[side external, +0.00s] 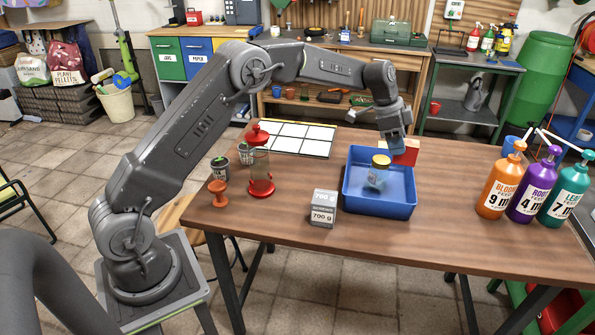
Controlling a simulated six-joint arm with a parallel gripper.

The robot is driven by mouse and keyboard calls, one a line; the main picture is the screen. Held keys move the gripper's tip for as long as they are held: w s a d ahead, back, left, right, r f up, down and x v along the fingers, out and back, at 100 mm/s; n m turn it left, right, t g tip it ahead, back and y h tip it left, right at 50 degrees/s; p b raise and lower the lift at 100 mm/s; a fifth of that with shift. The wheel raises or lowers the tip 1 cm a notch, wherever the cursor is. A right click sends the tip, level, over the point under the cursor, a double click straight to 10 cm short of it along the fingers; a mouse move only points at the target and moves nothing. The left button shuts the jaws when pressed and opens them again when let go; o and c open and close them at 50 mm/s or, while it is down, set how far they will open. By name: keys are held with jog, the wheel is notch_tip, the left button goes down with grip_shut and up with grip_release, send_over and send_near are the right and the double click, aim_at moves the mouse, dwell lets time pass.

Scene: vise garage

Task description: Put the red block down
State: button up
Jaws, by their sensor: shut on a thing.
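My gripper (394,147) is at the back edge of the blue tray (378,207), pointing down. It is shut on the red block (409,152), which shows to the right of the fingers. The red block is at or just behind the tray's back rim in the picture; its lower part is hidden by the tray. I cannot tell whether the block touches the table or hangs a little above it. The fingertips are small and partly merge with the blue tray behind and below them.
A jar with a yellow lid (379,165) leans in the tray. Pump bottles (536,187) stand at the right. The table right of the tray is clear.

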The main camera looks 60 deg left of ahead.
jog(key=s+a, duration=0.4)
jog(key=a, duration=0.9)
jog(key=s+a+n, duration=0.1)
jog(key=s+a, duration=1.9)
jog(key=a, duration=0.3)
jog(key=w+d+f, duration=0.2)
jog(key=w+f, duration=0.1)
jog(key=f, duration=0.1)
jog(key=w+d+f, duration=0.2)
jog(key=w+f, duration=0.2)
jog(key=w+d+f, duration=0.2)
jog(key=w+f, duration=0.1)
jog(key=f, duration=0.1)
jog(key=shift+w+d+f, duration=0.1)
jog(key=shift+w+d, duration=0.1)
jog(key=shift+w, duration=0.05)
jog(key=shift+f, duration=1.9)
jog(key=shift+f, duration=0.15)
